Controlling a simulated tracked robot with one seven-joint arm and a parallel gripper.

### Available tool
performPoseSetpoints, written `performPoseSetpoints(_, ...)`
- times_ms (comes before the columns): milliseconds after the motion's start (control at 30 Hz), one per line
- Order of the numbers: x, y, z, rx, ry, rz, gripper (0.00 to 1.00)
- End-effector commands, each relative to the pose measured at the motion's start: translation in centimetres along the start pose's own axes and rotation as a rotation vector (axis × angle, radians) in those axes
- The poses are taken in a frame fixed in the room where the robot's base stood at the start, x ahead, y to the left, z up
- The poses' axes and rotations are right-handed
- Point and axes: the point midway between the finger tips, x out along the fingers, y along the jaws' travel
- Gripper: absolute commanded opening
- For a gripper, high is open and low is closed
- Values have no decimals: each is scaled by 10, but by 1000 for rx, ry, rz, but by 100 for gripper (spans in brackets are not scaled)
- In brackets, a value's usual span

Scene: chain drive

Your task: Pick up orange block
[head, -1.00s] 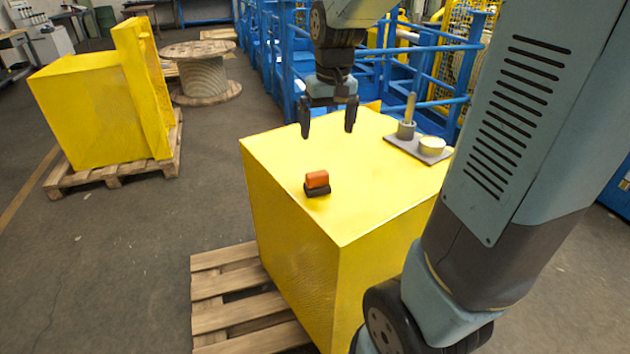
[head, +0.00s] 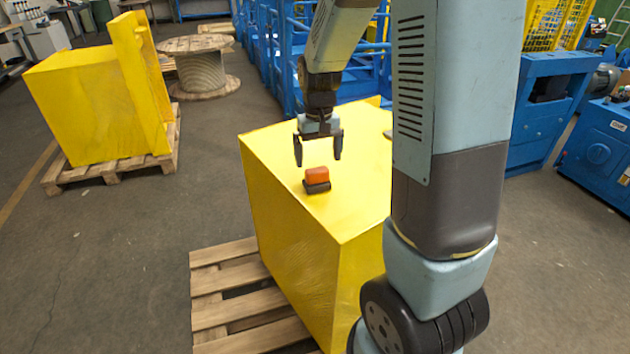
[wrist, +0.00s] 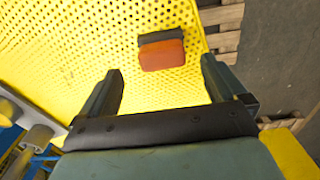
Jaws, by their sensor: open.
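The orange block (head: 317,175) sits on top of a dark block (head: 316,187) on the yellow box top (head: 275,150), near its left edge. In the wrist view the orange block (wrist: 162,55) lies ahead of the fingers, a little above the gap between them, with part of the dark block (wrist: 160,38) showing behind it. My gripper (head: 318,163) is open and empty. In the head view its fingertips appear just above and behind the orange block. The fingers also show in the wrist view (wrist: 160,75), apart from the block.
A wooden pallet (head: 235,300) lies under the yellow box. My arm covers the box's right part in the head view. Another yellow structure stands on a pallet at the left, with a cable spool (head: 200,70) behind. Blue machinery stands at the back and right.

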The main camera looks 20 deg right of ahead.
Motion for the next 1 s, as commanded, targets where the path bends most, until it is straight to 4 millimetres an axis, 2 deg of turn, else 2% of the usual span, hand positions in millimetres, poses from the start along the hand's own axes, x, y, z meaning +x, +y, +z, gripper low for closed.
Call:
performPoseSetpoints(267, 17, 0, -1, 1, -1, 0, 98)
performPoseSetpoints(600, 57, -2, -4, 1, -1, 0, 98)
performPoseSetpoints(933, 61, -2, -5, 1, 1, 0, 98)
performPoseSetpoints(1000, 61, -2, -5, 1, 1, 0, 91)
